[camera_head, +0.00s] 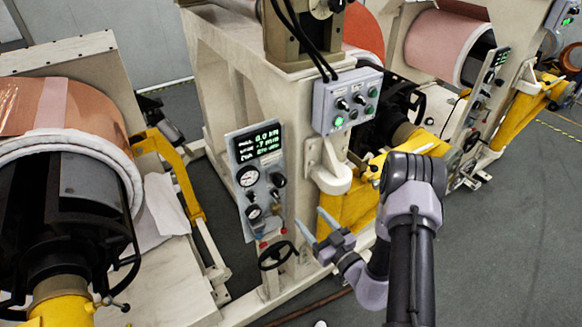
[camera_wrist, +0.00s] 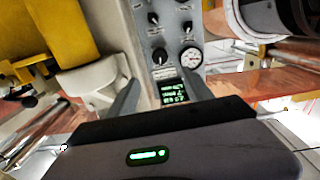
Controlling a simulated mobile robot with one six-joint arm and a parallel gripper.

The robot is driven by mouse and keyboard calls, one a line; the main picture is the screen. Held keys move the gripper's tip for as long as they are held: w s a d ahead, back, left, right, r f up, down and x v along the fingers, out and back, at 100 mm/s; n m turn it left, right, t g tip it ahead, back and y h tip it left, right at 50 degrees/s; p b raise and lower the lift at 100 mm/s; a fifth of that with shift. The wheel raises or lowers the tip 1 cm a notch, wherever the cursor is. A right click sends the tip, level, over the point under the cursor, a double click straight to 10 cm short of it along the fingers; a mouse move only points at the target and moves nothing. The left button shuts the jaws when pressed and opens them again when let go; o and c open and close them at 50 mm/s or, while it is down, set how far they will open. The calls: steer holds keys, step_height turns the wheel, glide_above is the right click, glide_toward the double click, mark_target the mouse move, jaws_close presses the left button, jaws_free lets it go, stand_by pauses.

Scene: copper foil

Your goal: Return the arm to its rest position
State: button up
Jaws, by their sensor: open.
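My arm (camera_head: 412,230) comes up from the lower right of the head view and bends at a dark elbow. My gripper (camera_head: 322,228) is in front of the machine's lower frame, to the right of the gauge panel (camera_head: 257,181). Its two fingers are spread apart with nothing between them. In the wrist view my gripper (camera_wrist: 163,95) shows its two grey fingers apart at the left and right, with a display panel (camera_wrist: 172,92) beyond them. No contact between the fingers and the machine is visible.
A control box (camera_head: 346,101) with knobs is above my gripper. A black handwheel (camera_head: 278,255) is to its lower left. A copper foil roll (camera_head: 70,120) stands at the left, and another roll (camera_head: 446,45) at the upper right. Grey floor (camera_head: 500,250) is open at the right.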

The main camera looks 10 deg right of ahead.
steer(key=s+a+r+n+g+y+b, duration=0.2)
steer(key=a+r+n+g+y+b, duration=0.5)
steer(key=a+n, duration=0.65)
steer(key=s+a+r+n+g+y+b, duration=0.15)
steer(key=s+a+n+g, duration=0.35)
steer(key=n, duration=0.5)
steer(key=s+a+r+n+g+y+b, duration=0.1)
steer(key=s+a+r+n+g+b, duration=0.15)
steer(key=s+n, duration=0.6)
steer(key=s+d+f+n+g+h+b, duration=0.1)
steer(key=s+f+n+h+b, duration=0.25)
steer(key=n, duration=0.55)
steer(key=s+d+f+n+g+h+b, duration=0.1)
steer(key=s+f+n+g+h+b, duration=0.15)
steer(key=s+n, duration=0.4)
steer(key=d+n+t+h+b, duration=0.4)
steer(key=d+n, duration=0.5)
steer(key=n, duration=0.7)
steer(key=t+h, duration=0.2)
steer(key=h, duration=0.1)
steer(key=shift+t, duration=0.3)
